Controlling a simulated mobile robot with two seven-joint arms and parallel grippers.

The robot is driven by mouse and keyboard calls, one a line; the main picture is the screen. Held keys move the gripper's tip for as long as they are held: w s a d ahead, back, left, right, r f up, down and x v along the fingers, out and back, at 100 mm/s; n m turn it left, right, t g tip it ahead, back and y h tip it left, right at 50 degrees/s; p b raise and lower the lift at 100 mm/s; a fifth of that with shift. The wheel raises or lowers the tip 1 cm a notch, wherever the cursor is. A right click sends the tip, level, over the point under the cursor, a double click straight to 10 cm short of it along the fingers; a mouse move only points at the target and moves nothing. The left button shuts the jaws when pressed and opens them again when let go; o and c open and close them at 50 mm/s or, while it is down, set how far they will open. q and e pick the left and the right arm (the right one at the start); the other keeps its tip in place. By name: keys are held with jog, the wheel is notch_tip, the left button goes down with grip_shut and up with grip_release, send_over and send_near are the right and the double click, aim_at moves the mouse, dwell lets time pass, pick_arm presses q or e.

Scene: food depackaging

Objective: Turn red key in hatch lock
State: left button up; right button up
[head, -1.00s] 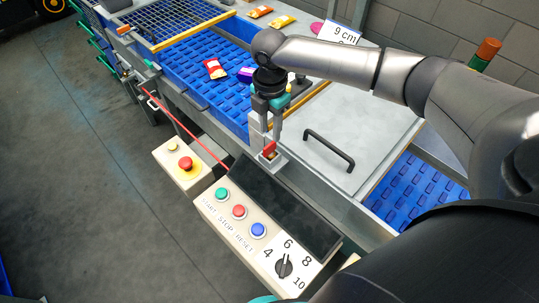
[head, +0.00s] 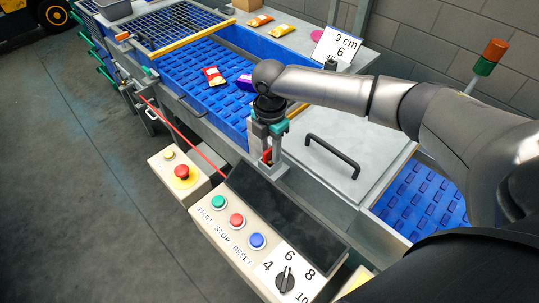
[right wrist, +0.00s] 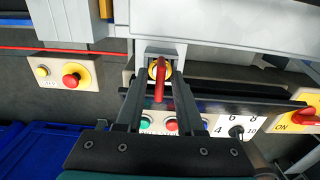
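The red key (right wrist: 160,84) stands in the yellow-ringed hatch lock (right wrist: 153,69) in the right wrist view, its handle pointing down the picture. In the head view the key (head: 266,156) shows only as a bit of red beside my fingers. My right gripper (right wrist: 158,82) is open, with one finger on each side of the key and a visible gap on both sides. In the head view my right gripper (head: 270,152) points down at the lock on the near edge of the hatch. The closed grey hatch (head: 330,190) has a black handle (head: 332,155). My left gripper is out of view.
A control panel (head: 212,226) with green, red and blue buttons and a dial stands in front of the lock. An emergency-stop box (head: 163,183) is to its left. A blue conveyor (head: 190,75) carrying packets lies behind. A red cord (head: 175,130) runs leftward along the front.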

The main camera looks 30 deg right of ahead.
grip_shut()
jog(key=n+p, duration=0.1)
jog(key=n, duration=0.1)
jog(key=shift+n, duration=0.8)
